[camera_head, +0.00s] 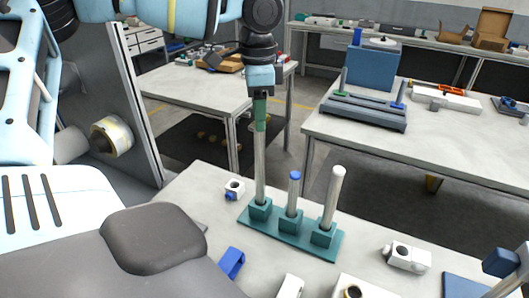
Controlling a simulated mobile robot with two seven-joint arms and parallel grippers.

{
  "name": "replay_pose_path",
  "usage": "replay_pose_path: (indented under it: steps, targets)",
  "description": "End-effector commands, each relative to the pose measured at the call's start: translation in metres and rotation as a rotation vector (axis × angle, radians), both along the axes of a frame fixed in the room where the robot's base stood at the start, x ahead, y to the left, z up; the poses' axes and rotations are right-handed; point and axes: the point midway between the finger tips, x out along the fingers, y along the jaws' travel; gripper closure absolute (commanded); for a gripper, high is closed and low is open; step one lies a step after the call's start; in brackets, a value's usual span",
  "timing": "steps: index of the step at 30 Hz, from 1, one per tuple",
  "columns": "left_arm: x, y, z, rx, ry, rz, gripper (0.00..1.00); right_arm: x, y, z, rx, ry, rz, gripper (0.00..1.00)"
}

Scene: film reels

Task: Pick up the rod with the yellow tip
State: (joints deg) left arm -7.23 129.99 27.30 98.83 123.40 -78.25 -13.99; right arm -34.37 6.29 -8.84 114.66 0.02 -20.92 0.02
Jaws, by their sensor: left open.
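A teal three-socket stand (277,232) sits on the near table and holds three upright rods. The tall left rod (261,170) is pale grey with a green upper end (260,120). The short middle rod (294,193) has a blue tip. The right rod (332,199) is pale up to its top. No yellow tip is clearly visible on any of them. My left gripper (260,98) points down, open, at the left rod's green end; I cannot tell whether it touches it. My right gripper is not in view.
Near the stand lie a small white-and-blue part (234,188), a blue block (231,262) and a white fitting (407,257). Behind, another table (440,150) carries a dark rack (363,112) and a blue box (374,68).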

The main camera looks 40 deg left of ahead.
Motion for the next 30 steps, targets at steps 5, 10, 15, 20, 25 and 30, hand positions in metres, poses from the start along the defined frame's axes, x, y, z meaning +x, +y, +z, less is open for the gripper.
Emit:
replay_pose_path:
  steps: [5, 10, 15, 20, 25, 30]
  targets:
    - [0.0, 0.0, -0.017, 0.001, 0.003, 0.0, 0.52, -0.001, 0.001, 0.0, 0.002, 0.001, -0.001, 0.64]
    - [0.0, 0.0, -0.025, 0.0, 0.001, 0.0, 0.52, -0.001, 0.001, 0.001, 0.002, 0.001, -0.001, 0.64]
    - [-0.002, -0.001, -0.035, 0.0, 0.002, -0.001, 0.52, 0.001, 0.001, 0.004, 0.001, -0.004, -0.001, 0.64]
    - [-0.003, -0.002, -0.057, 0.001, 0.003, 0.0, 0.52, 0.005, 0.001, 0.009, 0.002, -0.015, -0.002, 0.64]
    - [-0.002, -0.002, -0.075, 0.001, 0.001, 0.001, 0.52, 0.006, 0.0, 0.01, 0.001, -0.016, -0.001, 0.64]
    - [-0.002, -0.002, -0.077, 0.001, 0.0, 0.001, 0.52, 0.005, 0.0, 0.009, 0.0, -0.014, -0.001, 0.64]
